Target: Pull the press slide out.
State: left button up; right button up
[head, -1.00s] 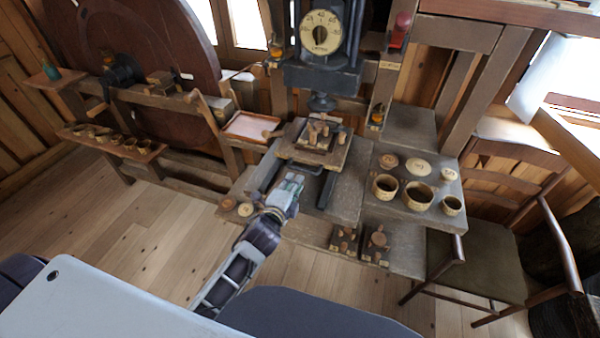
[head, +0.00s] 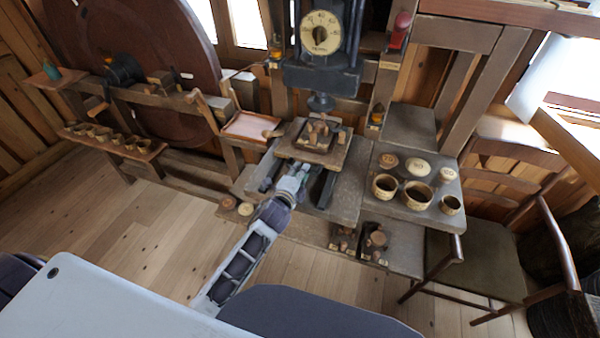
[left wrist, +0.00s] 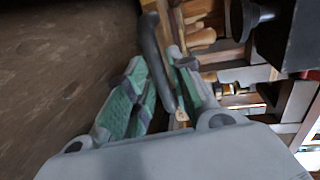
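The press slide (head: 331,157) is a wooden board on dark rails under the press, with several small turned wooden pieces on it. My left gripper (head: 300,170) is low at the slide's front left edge. In the left wrist view, a dark curved bar (left wrist: 153,45), which looks like the slide's handle, runs between the green-padded fingers of my left gripper (left wrist: 157,60). The fingers stand apart, with room visible beside the bar. Whether a finger touches it I cannot tell. The bar is mostly hidden by the gripper in the head view. My right gripper is out of view.
The press (head: 320,77) with its round dial stands over the slide. Several cups (head: 417,195) and round discs stand on the bench at right. Weights (head: 375,243) sit on a low shelf in front. A chair (head: 475,262) is at right. Floor at left is clear.

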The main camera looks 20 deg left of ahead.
pick_arm(q)
jog(key=c, duration=0.5)
grip_shut()
jog(key=shift+s+f, duration=0.1)
